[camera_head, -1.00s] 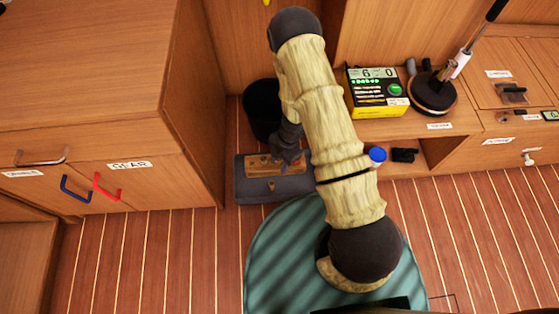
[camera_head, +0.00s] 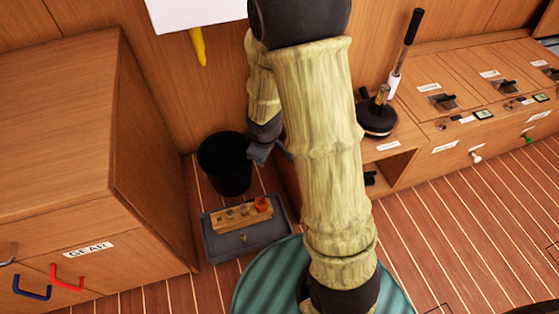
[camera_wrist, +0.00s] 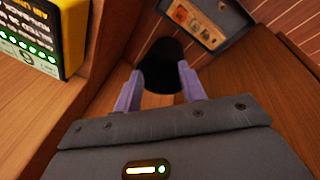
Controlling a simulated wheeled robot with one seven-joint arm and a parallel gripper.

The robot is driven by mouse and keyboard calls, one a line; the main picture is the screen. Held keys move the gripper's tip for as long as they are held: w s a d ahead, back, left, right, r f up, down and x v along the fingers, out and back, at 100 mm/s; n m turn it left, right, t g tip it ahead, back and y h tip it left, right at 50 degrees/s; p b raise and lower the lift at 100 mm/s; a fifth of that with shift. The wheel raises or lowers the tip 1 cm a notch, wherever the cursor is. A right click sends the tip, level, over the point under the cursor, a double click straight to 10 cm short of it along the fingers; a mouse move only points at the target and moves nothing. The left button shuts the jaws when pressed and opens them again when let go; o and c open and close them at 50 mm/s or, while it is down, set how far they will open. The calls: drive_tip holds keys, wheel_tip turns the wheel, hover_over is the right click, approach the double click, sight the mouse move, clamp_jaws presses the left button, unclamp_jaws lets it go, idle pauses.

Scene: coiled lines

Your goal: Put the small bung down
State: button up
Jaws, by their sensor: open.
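A wooden block (camera_head: 228,222) sits on a grey tray-like case (camera_head: 213,244) on the floor. Several round pieces sit in a row on the block, and an orange-red one (camera_head: 262,203) stands out at its right end. I cannot tell which is the small bung. The block (camera_wrist: 195,20) and case (camera_wrist: 234,30) also show at the top of the wrist view. My gripper (camera_head: 262,152) is behind the block and beside the black bin (camera_head: 225,165). In the wrist view my gripper (camera_wrist: 159,68) is open, with nothing visible between its fingers.
The bin (camera_wrist: 162,68) lies beyond my fingertips in the wrist view. A wooden cabinet (camera_head: 150,150) stands on the left and a low counter (camera_head: 400,150) on the right. A yellow-and-black box (camera_wrist: 45,30) is on the left in the wrist view. A green mat (camera_head: 262,278) lies in front.

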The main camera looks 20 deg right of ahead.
drive_tip(key=s+r+m, duration=0.8)
drive_tip(key=s+r, duration=0.1)
drive_tip(key=s, duration=0.1)
drive_tip(key=shift+s+d+m+g+y, duration=0.15)
drive_tip(key=shift+s+m+g+y, duration=0.15)
drive_tip(key=shift+s+m+y, duration=0.1)
idle(0.7)
